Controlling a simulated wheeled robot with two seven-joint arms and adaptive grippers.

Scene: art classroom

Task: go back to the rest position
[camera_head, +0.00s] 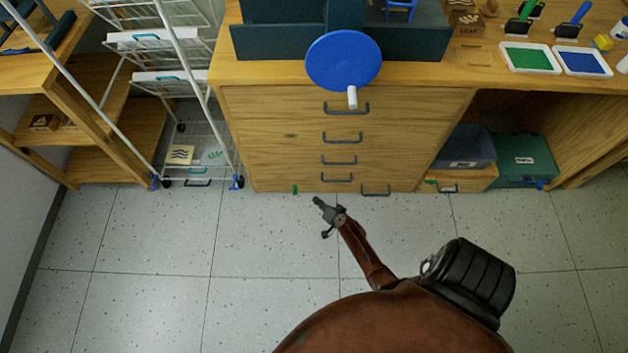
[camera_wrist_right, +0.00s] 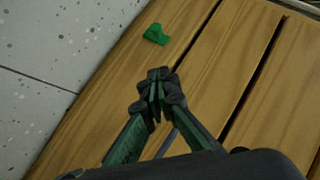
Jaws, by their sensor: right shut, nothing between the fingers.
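My right gripper (camera_head: 318,201) is in front of the lower edge of the wooden drawer cabinet (camera_head: 290,135) in the head view. In the right wrist view its two dark fingertips (camera_wrist_right: 155,88) are together with nothing between them. Behind them are wooden drawer fronts (camera_wrist_right: 235,50) with dark gaps. I cannot tell how far the fingers are from the wood. My left gripper is not in view.
A small green piece (camera_wrist_right: 156,34) is on the wood beyond the fingertips. A blue disc (camera_head: 343,58) overhangs the cabinet top. A white wire rack (camera_head: 190,130) stands left. The speckled floor (camera_head: 150,270) is clear.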

